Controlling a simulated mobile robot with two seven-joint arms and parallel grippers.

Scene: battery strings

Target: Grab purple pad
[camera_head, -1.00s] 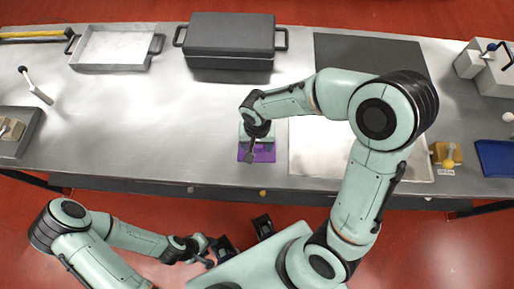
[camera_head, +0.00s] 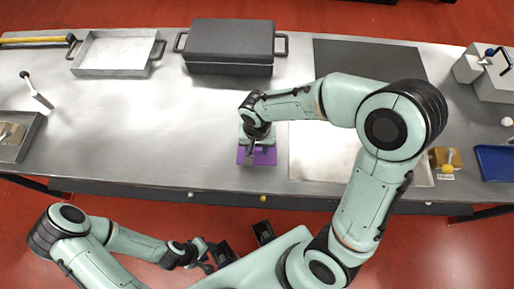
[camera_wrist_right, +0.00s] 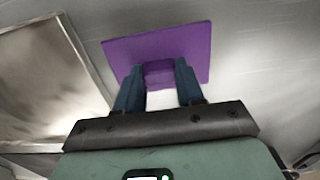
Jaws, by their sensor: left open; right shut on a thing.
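The purple pad (camera_head: 264,157) lies on the steel table near its front edge, under my right gripper. In the right wrist view the pad (camera_wrist_right: 190,45) is a flat purple plate with a raised purple block between the fingers. My right gripper (camera_wrist_right: 159,80) is shut on that block; it also shows in the head view (camera_head: 253,150), where the wrist hides part of the pad. My left gripper (camera_head: 225,253) is open and empty, low in front of the table, away from the pad.
A dark lidded box (camera_head: 230,45) and a metal tray (camera_head: 113,52) stand at the back. A pale metal sheet (camera_head: 310,160) lies right of the pad. A yellow block (camera_head: 446,157) and a blue tray (camera_head: 495,163) are further right.

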